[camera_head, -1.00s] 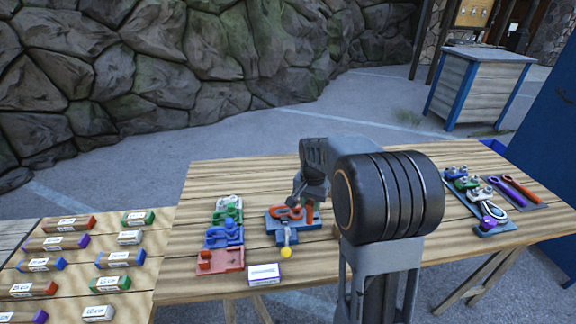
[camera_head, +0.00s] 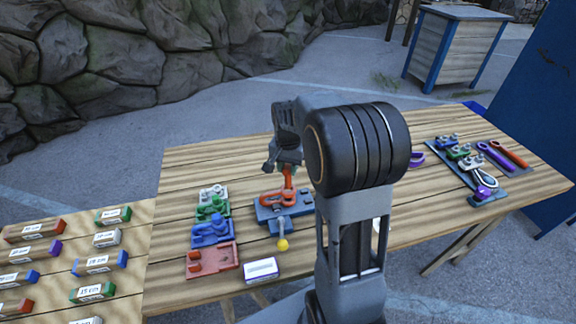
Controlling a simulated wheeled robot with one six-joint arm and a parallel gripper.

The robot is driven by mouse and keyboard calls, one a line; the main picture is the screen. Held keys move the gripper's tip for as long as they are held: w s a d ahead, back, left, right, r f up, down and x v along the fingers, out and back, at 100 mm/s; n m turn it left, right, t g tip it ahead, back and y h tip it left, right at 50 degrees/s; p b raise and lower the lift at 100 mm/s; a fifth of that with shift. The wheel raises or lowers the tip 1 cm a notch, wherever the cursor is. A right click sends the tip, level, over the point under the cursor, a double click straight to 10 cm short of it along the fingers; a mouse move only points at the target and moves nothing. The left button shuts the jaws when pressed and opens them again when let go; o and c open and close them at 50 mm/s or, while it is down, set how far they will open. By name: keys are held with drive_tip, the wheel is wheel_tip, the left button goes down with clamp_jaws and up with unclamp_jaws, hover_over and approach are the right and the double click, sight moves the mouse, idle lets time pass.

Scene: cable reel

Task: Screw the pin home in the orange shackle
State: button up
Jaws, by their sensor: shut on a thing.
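The orange shackle (camera_head: 273,200) lies on a blue fixture (camera_head: 266,217) near the middle of the table. The fixture has a lever with a yellow knob (camera_head: 282,244) at its front. My gripper (camera_head: 288,167) is over the back right of the shackle, pointing down. It is shut on an upright orange-red piece (camera_head: 289,179), which looks like the pin. The piece's lower end meets or stands just behind the shackle. How far it is in the shackle cannot be seen at this size. My arm covers the table to the right of the fixture.
White, green (camera_head: 211,208), blue (camera_head: 215,233) and red (camera_head: 212,262) holders stand left of the fixture. A white labelled block (camera_head: 261,270) lies in front. Shackles and purple and orange tools (camera_head: 508,153) lie at the right. Labelled blocks fill the left table.

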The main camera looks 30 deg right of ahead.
sight(288, 180)
drive_tip(key=shift+f+b, duration=1.45)
drive_tip(key=shift+f, duration=0.55)
drive_tip(key=shift+f+b, duration=0.75)
drive_tip(key=shift+f, duration=0.35)
drive_tip(key=o, duration=0.4)
drive_tip(key=shift+r, duration=0.1)
clamp_jaws()
drive_tip(key=m, duration=2)
drive_tip(key=shift+m, duration=0.3)
drive_tip(key=m, duration=0.6)
